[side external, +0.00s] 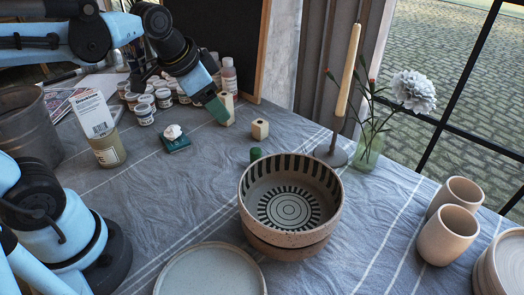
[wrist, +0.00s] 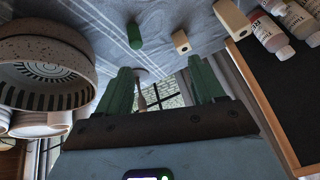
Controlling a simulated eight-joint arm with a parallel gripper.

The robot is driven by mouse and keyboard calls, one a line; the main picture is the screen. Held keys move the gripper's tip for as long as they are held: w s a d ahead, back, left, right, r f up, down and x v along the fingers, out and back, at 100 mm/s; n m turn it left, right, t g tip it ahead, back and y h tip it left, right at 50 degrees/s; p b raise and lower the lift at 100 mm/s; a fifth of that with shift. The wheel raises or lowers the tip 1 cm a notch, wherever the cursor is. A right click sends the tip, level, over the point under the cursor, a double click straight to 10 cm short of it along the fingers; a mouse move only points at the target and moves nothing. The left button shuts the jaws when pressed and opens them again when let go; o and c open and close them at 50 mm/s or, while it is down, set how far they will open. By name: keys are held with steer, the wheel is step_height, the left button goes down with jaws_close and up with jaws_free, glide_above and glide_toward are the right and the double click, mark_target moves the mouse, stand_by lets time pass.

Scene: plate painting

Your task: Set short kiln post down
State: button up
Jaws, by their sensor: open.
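The short kiln post (side external: 260,130), a small cream block with a hole, stands on the blue-grey tablecloth (side external: 200,190). It also shows in the wrist view (wrist: 181,42), in front of my spread fingers. A taller cream post (side external: 227,110) stands to its left in the side view and to its right in the wrist view (wrist: 233,20). My gripper (side external: 215,106) is beside the taller post in the side view, left of the short post and apart from it. In the wrist view its green fingers (wrist: 160,70) are open with nothing between them.
A green cylinder (side external: 255,153) stands near the striped bowl (side external: 290,238). Paint pots (side external: 144,113) and bottles (side external: 229,75) stand behind my gripper. A candle holder (side external: 331,153) and flower vase (side external: 368,150) stand to the right.

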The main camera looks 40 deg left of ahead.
steer(key=s+f+n, duration=0.1)
steer(key=s+f+n+t, duration=0.1)
steer(key=s, duration=0.1)
steer(key=s+f+n, duration=0.1)
steer(key=n, duration=0.1)
steer(key=shift+s+d+f+t, duration=0.2)
steer(key=shift+s+d+t, duration=0.05)
steer(key=shift+s+t, duration=0.05)
